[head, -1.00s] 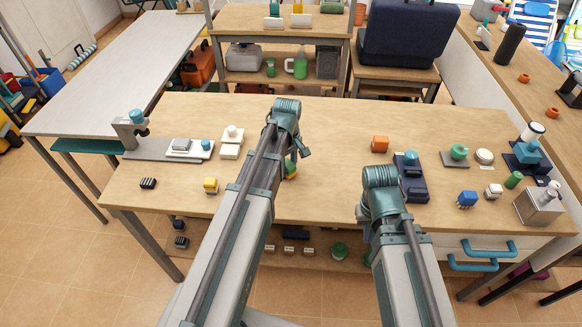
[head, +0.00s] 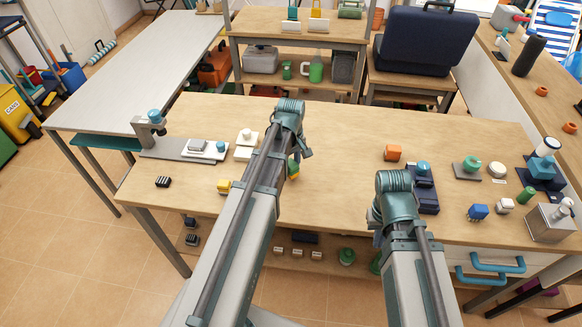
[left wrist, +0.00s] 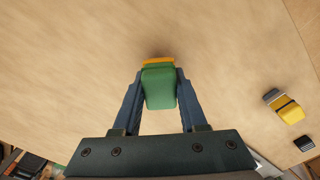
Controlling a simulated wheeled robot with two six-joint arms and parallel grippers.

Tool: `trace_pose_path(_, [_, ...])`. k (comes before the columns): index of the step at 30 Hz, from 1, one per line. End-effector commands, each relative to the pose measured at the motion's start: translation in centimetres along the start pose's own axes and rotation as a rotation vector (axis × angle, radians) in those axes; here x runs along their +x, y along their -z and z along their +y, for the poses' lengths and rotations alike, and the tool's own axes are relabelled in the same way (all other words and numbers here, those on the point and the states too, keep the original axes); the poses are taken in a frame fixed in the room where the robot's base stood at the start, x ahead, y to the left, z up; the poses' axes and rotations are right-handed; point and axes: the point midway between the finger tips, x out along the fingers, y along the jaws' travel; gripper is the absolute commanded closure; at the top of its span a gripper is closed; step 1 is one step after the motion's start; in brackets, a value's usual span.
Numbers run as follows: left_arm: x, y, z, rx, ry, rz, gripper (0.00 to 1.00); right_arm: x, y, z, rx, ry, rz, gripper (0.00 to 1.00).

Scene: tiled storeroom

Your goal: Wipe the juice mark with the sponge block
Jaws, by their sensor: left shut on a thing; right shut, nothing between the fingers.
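My left gripper (left wrist: 158,100) is shut on the sponge block (left wrist: 159,88), which is green with a yellow-orange layer at its far end. In the head view a bit of the sponge block (head: 294,168) shows beside my left wrist, over the middle of the wooden table (head: 330,190). I cannot tell whether it touches the tabletop. My right gripper (head: 376,228) is shut and empty near the table's front edge, mostly hidden by its own wrist. I can make out no juice mark in either view; my arms cover part of the table.
A yellow-and-grey block (left wrist: 287,107) lies right of the sponge in the wrist view. Left on the table are a grey plate (head: 165,150) and a black block (head: 163,181). Bare wood lies between.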

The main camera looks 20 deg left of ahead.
Motion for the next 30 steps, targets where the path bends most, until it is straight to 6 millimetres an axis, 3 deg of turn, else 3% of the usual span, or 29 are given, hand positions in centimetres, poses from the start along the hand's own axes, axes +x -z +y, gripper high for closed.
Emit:
trace_pose_path(1, [-1.1, 0.0, 0.0, 0.0, 0.0, 0.0, 1.0, -1.1, -0.1, 0.1, 0.0, 0.0, 0.0, 1.0])
trace_pose_path(10, [-3.9, 0.0, 0.0, 0.0, 0.0, 0.0, 1.0, -3.9, -0.2, 0.4, 0.0, 0.0, 0.0, 1.0])
trace_pose_path(23, [-4.2, 0.0, 0.0, 0.0, 0.0, 0.0, 1.0, -4.2, -0.2, 0.4, 0.0, 0.0, 0.0, 1.0])
trace_pose_path(30, [-6.0, 0.0, 0.0, 0.0, 0.0, 0.0, 1.0, -6.0, -0.3, 0.6, 0.0, 0.0, 0.0, 1.0])
